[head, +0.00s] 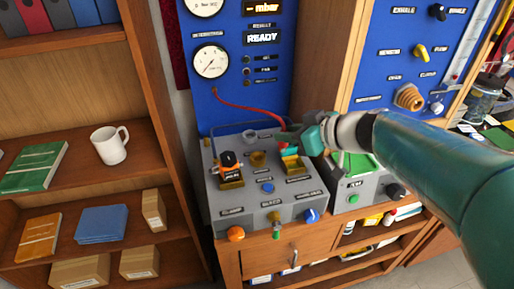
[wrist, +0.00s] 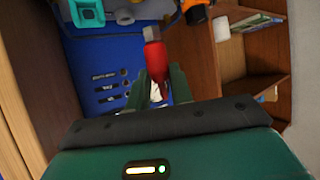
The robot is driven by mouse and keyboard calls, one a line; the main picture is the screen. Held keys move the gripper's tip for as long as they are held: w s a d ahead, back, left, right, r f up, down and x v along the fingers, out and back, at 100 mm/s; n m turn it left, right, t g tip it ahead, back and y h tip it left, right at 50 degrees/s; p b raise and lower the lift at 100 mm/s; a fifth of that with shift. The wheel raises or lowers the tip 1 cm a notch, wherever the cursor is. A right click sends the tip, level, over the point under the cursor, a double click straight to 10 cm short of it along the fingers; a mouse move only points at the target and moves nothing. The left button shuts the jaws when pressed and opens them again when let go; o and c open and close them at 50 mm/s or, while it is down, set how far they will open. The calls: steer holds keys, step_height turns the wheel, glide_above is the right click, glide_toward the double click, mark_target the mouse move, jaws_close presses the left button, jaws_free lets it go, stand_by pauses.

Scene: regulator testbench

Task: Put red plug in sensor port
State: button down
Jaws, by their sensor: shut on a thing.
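My gripper (head: 296,141), dark green, is above the back right of the grey bench box (head: 268,217). In the wrist view its two fingers (wrist: 160,86) are shut on the red plug (wrist: 155,62), whose grey tip points away from the gripper. In the head view a little of the red plug (head: 288,147) shows beside the fingers. A red hose (head: 252,107) runs from the blue gauge panel to the gripper. The box top has a grey round fitting (head: 257,158) and a brass-coloured holder (head: 292,165). The labels are too small to read, so I cannot tell which is the sensor port.
A black and orange part (head: 230,166) stands in another brass holder on the box's left. A blue gauge panel (head: 237,80) rises behind. A second grey unit (head: 352,192) is close on the right. Shelves with a white mug (head: 109,146) stand left.

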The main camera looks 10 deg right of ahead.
steer(key=w+a+f, duration=0.1)
steer(key=w+f, duration=0.1)
steer(key=w, duration=0.1)
steer(key=w+a+f, duration=0.1)
steer(key=w+f, duration=0.2)
steer(key=w+a+f, duration=0.1)
steer(key=w+f, duration=0.2)
steer(key=shift+w+a, duration=0.15)
steer(key=shift+a, duration=0.15)
steer(key=shift+w+f, duration=0.15)
steer(key=shift+f, duration=1.6)
steer(key=shift+f, duration=0.2)
steer(key=c, duration=1.2)
jaws_free()
steer(key=shift+c, duration=0.2)
steer(key=shift+r, duration=0.1)
